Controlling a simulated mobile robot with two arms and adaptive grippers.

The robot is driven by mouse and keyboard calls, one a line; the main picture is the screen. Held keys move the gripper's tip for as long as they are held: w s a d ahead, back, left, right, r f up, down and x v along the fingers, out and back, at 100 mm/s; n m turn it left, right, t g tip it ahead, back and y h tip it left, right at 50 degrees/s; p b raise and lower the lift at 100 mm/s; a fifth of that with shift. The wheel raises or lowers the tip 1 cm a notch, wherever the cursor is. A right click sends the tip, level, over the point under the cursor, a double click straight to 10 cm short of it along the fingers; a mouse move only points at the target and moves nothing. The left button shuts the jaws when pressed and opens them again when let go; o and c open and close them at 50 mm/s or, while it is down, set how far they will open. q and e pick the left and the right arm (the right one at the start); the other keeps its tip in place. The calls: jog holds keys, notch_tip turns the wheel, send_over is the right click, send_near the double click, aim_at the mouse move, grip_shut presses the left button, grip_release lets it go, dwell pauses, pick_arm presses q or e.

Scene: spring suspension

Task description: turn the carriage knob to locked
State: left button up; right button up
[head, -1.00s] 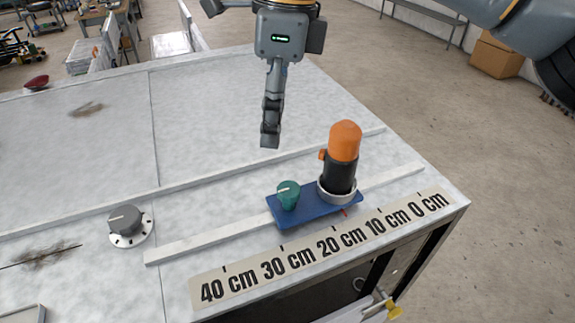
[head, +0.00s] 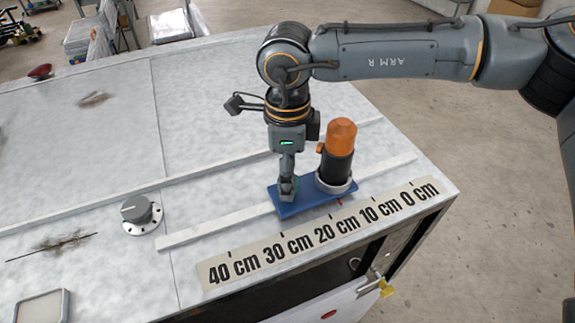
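The blue carriage plate (head: 312,204) sits on the pale rail along the table's front edge. Its red pointer is between the 20 cm and 10 cm labels. A black cylinder with an orange cap (head: 341,132) stands upright in a white ring on the carriage's right end. My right gripper (head: 287,190) points down over the left end, with its fingertips at the green carriage knob. The fingers are seen edge-on and hide nearly all of the knob, so its setting and whether they grip it cannot be told. My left gripper is not in view.
A grey dial knob (head: 137,209) stands on the table left of the rail. A scale strip (head: 290,247) lies in front of the rail. A shallow tray (head: 42,306) is at the lower left. The tabletop behind the rail is mostly clear.

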jog(key=shift+f, duration=0.25)
